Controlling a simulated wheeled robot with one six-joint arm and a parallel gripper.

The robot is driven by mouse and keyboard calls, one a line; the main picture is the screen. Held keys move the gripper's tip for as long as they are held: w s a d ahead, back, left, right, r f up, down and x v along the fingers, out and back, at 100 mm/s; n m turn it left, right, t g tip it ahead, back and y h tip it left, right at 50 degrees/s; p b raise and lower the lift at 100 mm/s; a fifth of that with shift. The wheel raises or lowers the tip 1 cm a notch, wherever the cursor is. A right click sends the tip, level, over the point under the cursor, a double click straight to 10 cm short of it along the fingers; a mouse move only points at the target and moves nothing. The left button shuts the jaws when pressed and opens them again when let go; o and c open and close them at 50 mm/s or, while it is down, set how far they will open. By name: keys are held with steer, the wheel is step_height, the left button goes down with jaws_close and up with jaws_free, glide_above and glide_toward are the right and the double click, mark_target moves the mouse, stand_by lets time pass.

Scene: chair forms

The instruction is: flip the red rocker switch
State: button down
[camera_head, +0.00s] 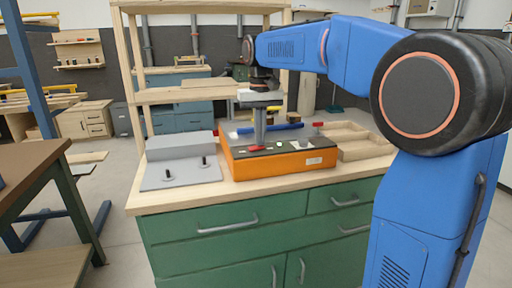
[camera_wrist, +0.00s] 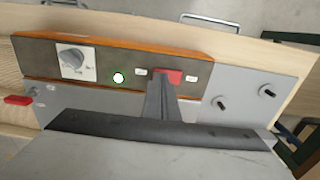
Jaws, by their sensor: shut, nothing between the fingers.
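The red rocker switch (camera_wrist: 169,76) is set in the dark top panel of an orange box (camera_head: 270,168), between two small white labels. In the head view the switch (camera_head: 255,148) shows near the panel's left part. My gripper (camera_wrist: 162,86) is shut and empty, pointing down at the panel. Its fingertips overlap the near edge of the switch in the wrist view; I cannot tell whether they touch it. In the head view my gripper (camera_head: 260,142) stands right over the switch. Which way the rocker is tilted is not clear.
On the same panel are a white button with a green ring (camera_wrist: 118,78) and a round knob (camera_wrist: 73,58). A grey plate with two black posts (camera_head: 180,178) lies left of the box. A wooden tray (camera_head: 378,148) is at the right. Shelf boards (camera_head: 185,94) stand close behind.

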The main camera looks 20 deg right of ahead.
steer(key=shift+f, duration=0.35)
steer(key=shift+r, duration=0.15)
step_height(320, 180, up, 7)
stand_by(1.1)
steer(key=s+d+f+t, duration=0.15)
steer(key=s+f, duration=0.25)
steer(key=s, duration=0.5)
steer(key=s+d+f+t, duration=0.1)
steer(key=s+d+f, duration=0.3)
steer(key=s, duration=0.6)
steer(key=s+d+f+t, duration=0.1)
steer(key=s+f+t, duration=0.1)
steer(key=s+f, duration=1.2)
step_height(320, 180, down, 2)
steer(key=shift+s+d+f, duration=0.1)
steer(key=shift+s+d, duration=0.15)
